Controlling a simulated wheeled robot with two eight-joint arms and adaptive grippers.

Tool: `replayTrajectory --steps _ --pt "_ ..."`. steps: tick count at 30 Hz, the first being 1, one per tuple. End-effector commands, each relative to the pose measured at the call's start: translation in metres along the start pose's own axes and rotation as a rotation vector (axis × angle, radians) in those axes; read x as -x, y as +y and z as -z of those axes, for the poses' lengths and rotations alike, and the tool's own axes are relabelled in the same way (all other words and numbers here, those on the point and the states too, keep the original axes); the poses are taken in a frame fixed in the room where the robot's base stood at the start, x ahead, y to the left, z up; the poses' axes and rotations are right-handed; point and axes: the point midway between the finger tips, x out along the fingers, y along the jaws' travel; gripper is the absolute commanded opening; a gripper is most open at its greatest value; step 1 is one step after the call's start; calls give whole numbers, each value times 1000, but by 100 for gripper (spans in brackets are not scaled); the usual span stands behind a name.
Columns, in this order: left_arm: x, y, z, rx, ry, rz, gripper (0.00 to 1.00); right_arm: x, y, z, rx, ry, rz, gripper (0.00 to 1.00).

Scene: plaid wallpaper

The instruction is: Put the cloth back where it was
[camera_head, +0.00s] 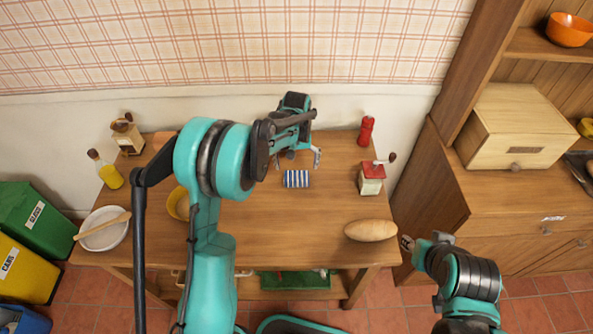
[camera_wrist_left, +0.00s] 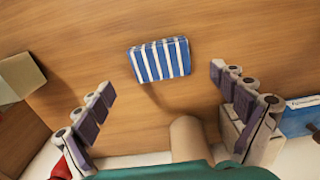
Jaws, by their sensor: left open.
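The cloth (camera_head: 296,179) is a small folded piece with blue and white stripes. It lies on the wooden table (camera_head: 280,235), near the middle towards the back. My left gripper (camera_head: 302,157) is open and empty just behind and above the cloth. In the left wrist view the cloth (camera_wrist_left: 160,60) shows beyond and between the spread fingers (camera_wrist_left: 167,92), apart from both. My right gripper (camera_head: 407,243) is low at the table's right front corner; its fingers are too small to tell open from shut.
On the table's right are a bread loaf (camera_head: 371,230), a red-topped mill (camera_head: 372,178) and a red shaker (camera_head: 366,131). On the left are a white bowl (camera_head: 103,236) with a wooden spoon, a yellow bowl (camera_head: 178,204) and an oil bottle (camera_head: 106,170). A cabinet (camera_head: 490,220) stands right.

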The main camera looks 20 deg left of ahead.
Motion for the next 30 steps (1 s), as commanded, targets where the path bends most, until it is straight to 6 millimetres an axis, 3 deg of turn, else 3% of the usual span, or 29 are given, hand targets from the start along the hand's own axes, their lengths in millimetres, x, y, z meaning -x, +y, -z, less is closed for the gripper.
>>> replayTrajectory --steps 3,11,16,20,24,30 --pt "29 0 0 0 0 0 96 9 0 7 0 0 0 37" --pt "60 0 0 0 1 0 96 16 0 11 0 0 0 37" --pt "86 -5 -16 -19 41 -12 96 16 0 11 0 0 0 37" --pt "123 -15 -49 -56 122 -32 96 16 0 11 0 0 0 37" --pt "156 -28 -94 -106 230 -54 96 16 0 11 0 0 0 37" --pt "177 -49 -162 -174 385 -76 96 16 0 11 0 0 0 37"
